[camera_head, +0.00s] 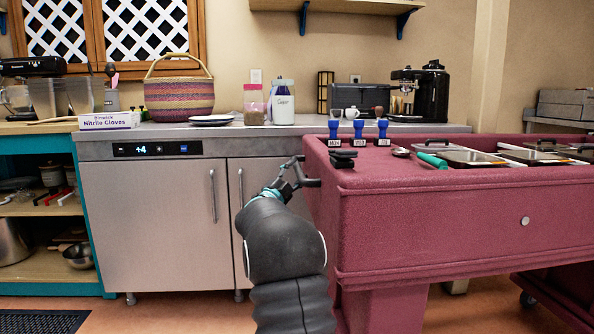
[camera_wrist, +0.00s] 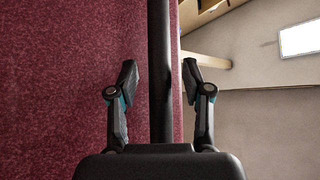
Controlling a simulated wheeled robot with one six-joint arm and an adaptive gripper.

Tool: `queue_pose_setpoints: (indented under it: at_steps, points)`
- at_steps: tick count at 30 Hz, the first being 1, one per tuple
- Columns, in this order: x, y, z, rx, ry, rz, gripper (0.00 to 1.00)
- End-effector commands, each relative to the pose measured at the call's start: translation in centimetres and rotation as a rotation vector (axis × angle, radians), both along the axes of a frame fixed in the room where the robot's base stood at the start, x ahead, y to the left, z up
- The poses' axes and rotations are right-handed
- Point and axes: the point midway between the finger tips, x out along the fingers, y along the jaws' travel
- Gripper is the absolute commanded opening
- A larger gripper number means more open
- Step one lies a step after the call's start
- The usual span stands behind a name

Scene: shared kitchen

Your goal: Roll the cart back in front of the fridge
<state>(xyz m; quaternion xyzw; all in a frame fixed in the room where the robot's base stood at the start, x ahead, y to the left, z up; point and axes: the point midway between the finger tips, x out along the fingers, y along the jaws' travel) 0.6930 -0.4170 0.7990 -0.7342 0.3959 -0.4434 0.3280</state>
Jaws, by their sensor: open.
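The dark pink cart (camera_head: 440,215) stands at the right, its left end overlapping the right part of the fridge front. The steel fridge (camera_head: 150,215) is under the counter, both doors shut, with a lit display reading +4. My gripper (camera_head: 305,172) is at the cart's left end, near its top. In the wrist view, my gripper (camera_wrist: 160,78) is open, with a black bar (camera_wrist: 160,45) running between its fingers. Gaps show on both sides of the bar. The cart's pink side (camera_wrist: 65,90) fills the left of that view.
The cart top carries blue-topped holders (camera_head: 357,130), a green-handled tool (camera_head: 432,160) and metal trays (camera_head: 472,157). Teal open shelving (camera_head: 50,210) stands left of the fridge. A dark floor mat (camera_head: 42,321) lies at the lower left. Floor shows before the fridge's left part.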

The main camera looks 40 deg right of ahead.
Motion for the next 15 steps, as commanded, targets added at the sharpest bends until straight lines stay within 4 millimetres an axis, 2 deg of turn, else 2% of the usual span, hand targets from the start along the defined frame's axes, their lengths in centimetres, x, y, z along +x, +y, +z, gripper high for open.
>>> queue_pose_setpoints:
  at_steps: [4,14,15]
  points:
    - [0.31,-1.03,0.41,0.0,0.0,0.0,0.5]
    - [0.43,-1.27,0.57,-0.001,0.0,0.0,0.5]
    - [0.43,-1.28,0.56,0.0,0.0,0.0,0.45]
